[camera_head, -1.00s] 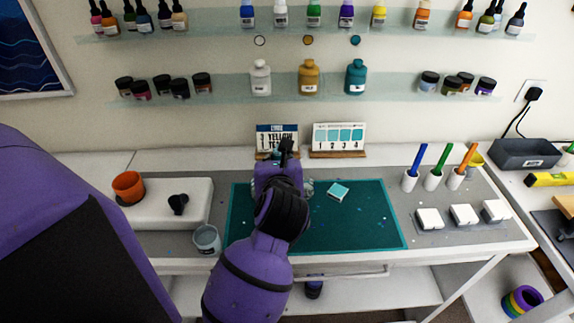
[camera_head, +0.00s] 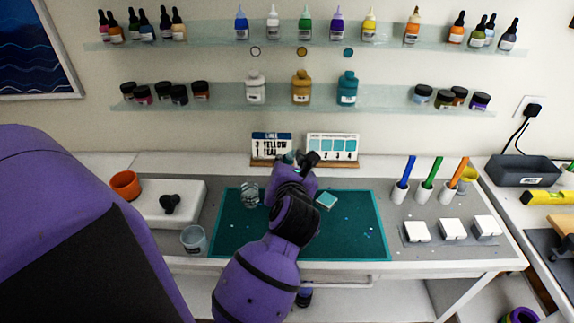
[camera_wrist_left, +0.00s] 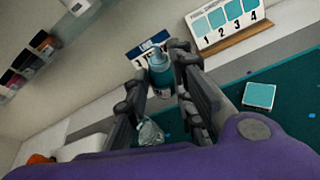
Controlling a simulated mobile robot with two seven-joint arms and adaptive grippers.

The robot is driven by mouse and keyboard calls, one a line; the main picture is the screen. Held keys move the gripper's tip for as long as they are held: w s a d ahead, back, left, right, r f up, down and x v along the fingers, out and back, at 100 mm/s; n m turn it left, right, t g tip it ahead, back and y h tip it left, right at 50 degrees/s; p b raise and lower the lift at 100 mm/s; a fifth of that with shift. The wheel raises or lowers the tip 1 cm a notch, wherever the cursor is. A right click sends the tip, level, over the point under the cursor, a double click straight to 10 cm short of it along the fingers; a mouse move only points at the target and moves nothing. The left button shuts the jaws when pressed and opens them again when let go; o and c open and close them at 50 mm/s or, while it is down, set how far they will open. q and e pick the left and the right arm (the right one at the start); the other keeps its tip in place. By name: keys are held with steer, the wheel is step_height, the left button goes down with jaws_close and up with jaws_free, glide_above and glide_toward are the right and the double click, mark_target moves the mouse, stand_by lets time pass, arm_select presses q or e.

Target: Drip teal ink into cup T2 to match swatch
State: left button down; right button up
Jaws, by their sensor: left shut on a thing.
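My left gripper (camera_head: 300,162) is above the back of the teal cutting mat (camera_head: 352,240). In the left wrist view its fingers (camera_wrist_left: 172,85) are shut on a small teal ink bottle (camera_wrist_left: 160,73). A clear cup (camera_head: 250,194) stands on the mat, left of the gripper, and shows below the bottle in the left wrist view (camera_wrist_left: 150,133); I cannot read its label. The swatch card (camera_head: 333,146), with teal patches numbered 1 to 4, stands behind the mat. A teal square tile (camera_head: 327,200) lies on the mat. My right gripper is not in view.
A lettered card (camera_head: 271,146) stands beside the swatch card. A grey cup (camera_head: 194,239) is left of the mat. Upright markers (camera_head: 430,175) and white blocks (camera_head: 452,229) are to the right. Wall shelves hold bottles, including a larger teal one (camera_head: 347,88).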

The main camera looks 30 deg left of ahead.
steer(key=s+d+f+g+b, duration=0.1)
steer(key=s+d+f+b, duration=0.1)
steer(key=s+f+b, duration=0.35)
arm_select(q)
steer(key=f+m+t+y+p, duration=0.1)
steer(key=m, duration=0.4)
steer(key=m+t+y+p, duration=0.1)
steer(key=m+t+y, duration=0.1)
steer(key=m, duration=0.4)
steer(key=a+f+m+t+y+p, duration=0.1)
steer(key=m+t, duration=0.1)
steer(key=m, duration=0.3)
steer(key=shift+s+f+y, duration=0.2)
steer(key=shift+f+y, duration=0.1)
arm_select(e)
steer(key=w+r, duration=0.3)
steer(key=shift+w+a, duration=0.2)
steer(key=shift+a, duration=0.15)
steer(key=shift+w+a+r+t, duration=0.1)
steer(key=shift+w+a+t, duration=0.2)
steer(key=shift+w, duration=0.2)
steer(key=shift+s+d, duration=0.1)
